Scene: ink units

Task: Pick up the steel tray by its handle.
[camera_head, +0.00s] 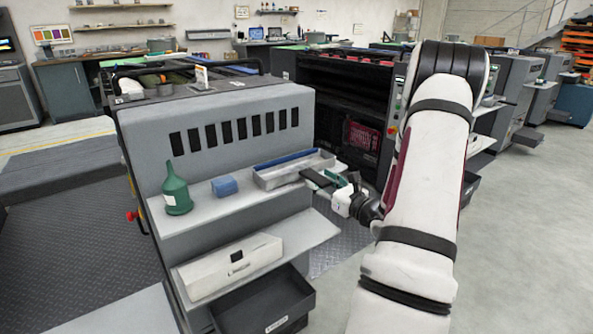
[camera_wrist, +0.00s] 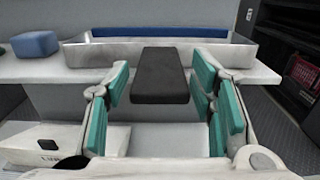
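The steel tray (camera_head: 285,171) is a shallow grey metal tray on the upper shelf of the grey machine. Its flat black handle (camera_head: 316,178) points out over the shelf's front edge. In the wrist view the tray (camera_wrist: 218,54) lies ahead, and its handle (camera_wrist: 160,76) reaches toward me between my fingers. My gripper (camera_head: 338,185) is open at the right end of the shelf. In the wrist view its green-padded fingers (camera_wrist: 160,100) stand on either side of the handle, with a gap on both sides. A blue bar (camera_wrist: 160,33) runs along the tray's far side.
A blue block (camera_head: 224,186) and a green oil can (camera_head: 177,192) stand left of the tray on the upper shelf (camera_head: 205,205). A white box (camera_head: 231,268) lies on the lower shelf. A dark open drawer (camera_head: 265,305) is below. Floor to the right is clear.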

